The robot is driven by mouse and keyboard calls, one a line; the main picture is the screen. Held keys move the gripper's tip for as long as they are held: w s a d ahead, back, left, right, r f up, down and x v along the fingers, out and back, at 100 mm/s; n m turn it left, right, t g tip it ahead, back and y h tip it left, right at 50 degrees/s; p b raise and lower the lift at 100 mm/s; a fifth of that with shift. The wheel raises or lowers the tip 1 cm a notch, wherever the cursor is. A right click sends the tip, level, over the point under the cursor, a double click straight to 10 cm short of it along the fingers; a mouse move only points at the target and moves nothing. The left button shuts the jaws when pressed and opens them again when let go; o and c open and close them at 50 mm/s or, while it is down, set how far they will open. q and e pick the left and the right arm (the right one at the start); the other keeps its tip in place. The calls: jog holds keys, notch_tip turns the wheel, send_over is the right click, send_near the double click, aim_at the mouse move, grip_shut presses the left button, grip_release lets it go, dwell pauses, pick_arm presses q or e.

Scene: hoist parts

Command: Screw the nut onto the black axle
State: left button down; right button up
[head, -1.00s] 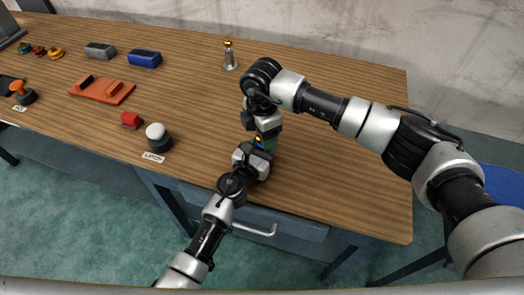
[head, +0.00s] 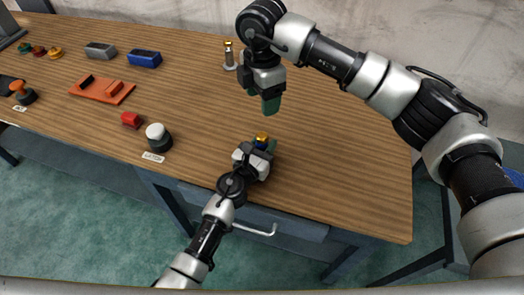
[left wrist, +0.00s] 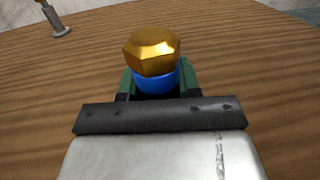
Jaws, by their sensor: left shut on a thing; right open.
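The gold hexagonal nut (head: 262,138) sits on top of a blue round part (left wrist: 157,81), and it fills the middle of the left wrist view (left wrist: 152,50). My left gripper (head: 265,147) is shut around the blue part, its green fingers on both sides, near the table's front edge. A dark patch shows below the blue; I cannot tell whether it is the black axle, which is otherwise hidden. My right gripper (head: 270,104) is open, empty and pointing down, raised above the table and apart from the nut.
A grey post with a gold top (head: 230,56) stands at the back. On the wooden table (head: 340,170), to the left, are a black-and-white button (head: 158,138), a red block (head: 131,120), an orange tray (head: 102,91) and a blue block (head: 144,58). The table's right side is clear.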

pick_arm(q)
jog(key=c, duration=0.7)
grip_release()
jog(key=shift+s+a, duration=0.35)
jog(key=shift+s, duration=0.1)
jog(key=v, duration=0.9)
jog(key=shift+s+a, duration=0.15)
jog(key=shift+s, duration=0.2)
